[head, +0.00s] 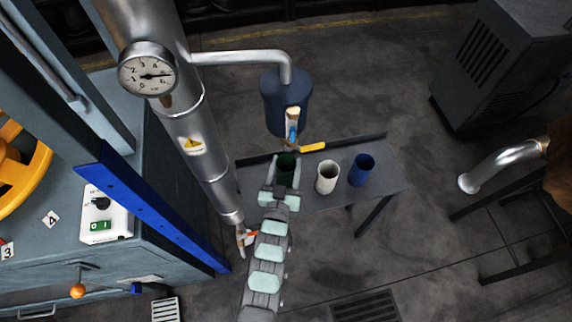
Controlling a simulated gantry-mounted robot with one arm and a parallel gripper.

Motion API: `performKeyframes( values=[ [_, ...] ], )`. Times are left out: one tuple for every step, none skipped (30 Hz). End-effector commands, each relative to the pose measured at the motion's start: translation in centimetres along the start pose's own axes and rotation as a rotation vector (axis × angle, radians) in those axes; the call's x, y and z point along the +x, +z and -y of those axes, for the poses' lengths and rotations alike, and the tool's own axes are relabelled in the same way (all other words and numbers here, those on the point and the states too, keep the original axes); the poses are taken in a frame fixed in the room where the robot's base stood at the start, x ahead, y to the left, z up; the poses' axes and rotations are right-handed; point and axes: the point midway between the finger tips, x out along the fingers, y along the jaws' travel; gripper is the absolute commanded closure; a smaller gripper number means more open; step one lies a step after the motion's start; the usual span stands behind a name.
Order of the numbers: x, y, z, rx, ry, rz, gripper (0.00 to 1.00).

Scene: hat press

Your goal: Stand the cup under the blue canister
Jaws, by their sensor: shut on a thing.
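The blue canister (284,92) stands at the back in the head view, with a pipe into its top and a tap (292,128) on its front. My gripper (284,180) is over the left part of a low grey table and shut on a dark green cup (286,164). The cup is upright, just in front of and below the tap in the picture. My gripper hides its lower part, so I cannot tell whether it touches the table. A white cup (327,178) and a blue cup (361,170) stand to its right.
The grey table (385,187) has bare room at its right end. A yellow handle (313,147) sticks out to the right near the tap. A slanted metal column with a gauge (148,70) rises left of my arm. A grey cabinet (497,62) stands at the right.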

Motion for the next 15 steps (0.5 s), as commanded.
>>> performKeyframes(
  values=[
    [0.01, 0.04, 0.01, 0.000, 0.000, -0.001, 1.00],
    [0.01, 0.13, 0.01, 0.000, 0.000, -0.001, 1.00],
    [0.01, 0.27, 0.00, 0.000, 0.000, -0.001, 1.00],
    [0.00, 0.23, 0.00, 0.000, 0.000, -0.001, 0.47],
    [0.00, 0.19, 0.00, 0.000, 0.000, -0.001, 0.44],
    [0.00, 0.18, 0.00, 0.000, 0.000, -0.001, 0.41],
    [0.00, 0.18, 0.01, 0.000, 0.000, -0.001, 0.39],
    [0.00, 0.18, 0.01, 0.000, 0.000, -0.001, 0.36],
    [0.00, 0.18, 0.01, 0.000, 0.000, -0.001, 0.33],
    [0.00, 0.18, 0.01, 0.000, 0.000, -0.001, 0.30],
    [0.00, 0.18, 0.01, 0.000, 0.000, -0.001, 0.28],
    [0.00, 0.18, 0.01, 0.000, 0.000, -0.001, 0.27],
    [0.00, 0.18, 0.02, 0.000, 0.000, -0.001, 0.27],
    [0.00, 0.18, 0.02, 0.000, 0.000, -0.001, 0.27],
    [0.00, 0.18, 0.02, 0.000, 0.000, -0.001, 0.27]
  ],
)
